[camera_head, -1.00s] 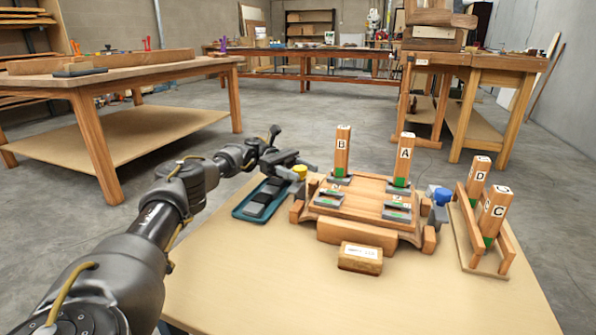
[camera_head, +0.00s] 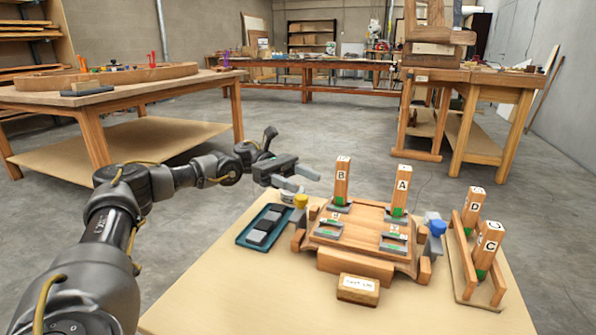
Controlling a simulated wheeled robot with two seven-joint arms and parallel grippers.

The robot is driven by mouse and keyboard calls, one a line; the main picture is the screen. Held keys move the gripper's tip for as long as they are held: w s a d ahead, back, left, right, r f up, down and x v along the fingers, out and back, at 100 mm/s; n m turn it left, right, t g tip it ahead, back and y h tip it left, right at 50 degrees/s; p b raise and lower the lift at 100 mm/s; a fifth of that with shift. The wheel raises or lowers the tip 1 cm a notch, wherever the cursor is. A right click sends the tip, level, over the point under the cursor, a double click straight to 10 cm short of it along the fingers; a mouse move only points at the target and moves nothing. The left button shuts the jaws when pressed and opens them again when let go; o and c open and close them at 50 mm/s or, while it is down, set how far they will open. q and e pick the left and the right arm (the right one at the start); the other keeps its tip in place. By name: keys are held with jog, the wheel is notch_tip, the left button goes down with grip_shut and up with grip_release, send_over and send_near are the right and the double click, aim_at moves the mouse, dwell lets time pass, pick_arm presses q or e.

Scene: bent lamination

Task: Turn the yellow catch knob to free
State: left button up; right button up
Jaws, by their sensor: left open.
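The yellow catch knob (camera_head: 300,201) sits on the left side of the wooden bending form (camera_head: 360,259), at its far left corner. My left gripper (camera_head: 303,180) is open and empty, its fingers pointing right, just above and behind the yellow knob and apart from it. A blue knob (camera_head: 437,228) sits on a grey fitting at the form's right side. Blocks B (camera_head: 342,181) and A (camera_head: 401,188) stand upright on the form. My right gripper does not show.
A blue tray (camera_head: 246,240) with dark and grey pieces lies left of the form. A small labelled wooden block (camera_head: 358,289) lies in front. A wooden rack (camera_head: 463,262) holds blocks D (camera_head: 473,208) and C (camera_head: 488,244) at right. The front left tabletop (camera_head: 232,298) is clear.

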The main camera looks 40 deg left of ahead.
pick_arm(q)
jog(key=s+d, duration=0.1)
jog(key=s+d+r, duration=0.1)
jog(key=s+d+r+p, duration=0.1)
jog(key=shift+s, duration=0.4)
jog(key=shift+a, duration=0.1)
